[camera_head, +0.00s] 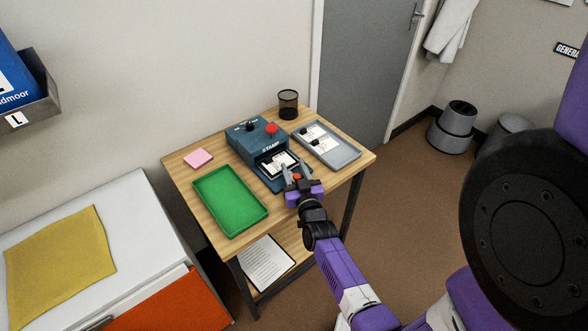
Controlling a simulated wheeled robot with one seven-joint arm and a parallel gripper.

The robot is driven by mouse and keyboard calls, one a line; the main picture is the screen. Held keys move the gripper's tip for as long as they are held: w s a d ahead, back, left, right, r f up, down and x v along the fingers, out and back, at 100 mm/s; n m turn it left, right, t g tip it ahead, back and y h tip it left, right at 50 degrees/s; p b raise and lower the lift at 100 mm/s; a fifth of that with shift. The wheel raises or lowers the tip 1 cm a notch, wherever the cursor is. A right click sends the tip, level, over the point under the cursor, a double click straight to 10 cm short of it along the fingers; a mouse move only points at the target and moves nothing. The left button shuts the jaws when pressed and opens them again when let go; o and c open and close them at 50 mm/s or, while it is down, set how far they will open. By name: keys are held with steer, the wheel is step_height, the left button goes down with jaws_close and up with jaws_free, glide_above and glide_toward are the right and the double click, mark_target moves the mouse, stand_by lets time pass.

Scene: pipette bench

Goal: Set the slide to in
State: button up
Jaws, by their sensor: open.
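A teal stamp machine (247,143) stands on the wooden table, with a black knob and a red button on top. Its slide (266,178) sticks out of the front opening toward my arm. A white card (279,163) with a dark mark lies on the slide. My gripper (294,174) is open at the front end of the slide, close to it. A small red spot shows by the fingers; I cannot tell what it belongs to. The gripper hides part of the slide's front, and I cannot tell whether it touches.
A green tray (229,202) lies left of the machine, and a grey tray (346,155) with white cards lies right of it. A pink note pad (198,158) and a black mesh cup (288,105) are at the back. A paper sheet (265,262) lies on the lower shelf.

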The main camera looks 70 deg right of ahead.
mark_target(298, 178)
steer(key=b+v, duration=0.1)
steer(key=v, duration=0.5)
steer(key=shift+a+f, duration=0.1)
steer(key=shift+f, duration=0.05)
steer(key=shift+v, duration=0.8)
